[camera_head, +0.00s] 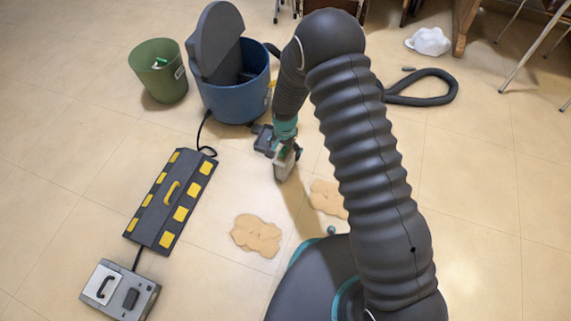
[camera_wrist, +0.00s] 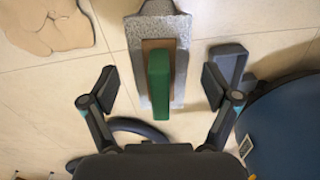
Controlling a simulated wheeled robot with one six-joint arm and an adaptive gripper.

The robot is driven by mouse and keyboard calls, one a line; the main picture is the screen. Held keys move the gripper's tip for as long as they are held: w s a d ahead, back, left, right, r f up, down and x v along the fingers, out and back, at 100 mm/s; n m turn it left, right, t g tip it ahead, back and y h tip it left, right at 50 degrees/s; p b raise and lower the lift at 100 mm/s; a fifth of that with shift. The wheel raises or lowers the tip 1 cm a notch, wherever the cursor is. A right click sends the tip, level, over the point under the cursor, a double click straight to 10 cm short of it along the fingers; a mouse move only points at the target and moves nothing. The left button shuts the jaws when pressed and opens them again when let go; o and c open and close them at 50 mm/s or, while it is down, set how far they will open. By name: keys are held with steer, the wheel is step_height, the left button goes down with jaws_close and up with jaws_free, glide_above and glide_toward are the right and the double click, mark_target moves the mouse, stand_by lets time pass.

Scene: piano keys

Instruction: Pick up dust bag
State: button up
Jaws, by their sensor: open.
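A flat grey speckled piece with a brown block and an upright green grip, which looks like the dust bag (camera_wrist: 133,35), stands between my fingers in the wrist view. It also shows in the head view (camera_head: 284,167), below my gripper (camera_head: 281,143), partly hidden by it. In the wrist view my gripper (camera_wrist: 161,82) is open, with one finger to each side of the green grip. Clear gaps show between the grip and both fingers. Nothing is held.
A blue drum (camera_head: 236,101) with a raised grey lid stands behind my gripper, beside a green bin (camera_head: 158,75). A black-and-yellow case (camera_head: 158,219) and grey box (camera_head: 107,287) lie left. Tan patches (camera_head: 256,234) mark the floor. A white lump (camera_head: 429,41) lies far right.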

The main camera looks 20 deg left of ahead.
step_height(320, 180, down, 3)
jaws_close()
stand_by(0.4)
steer(key=shift+r, duration=0.15)
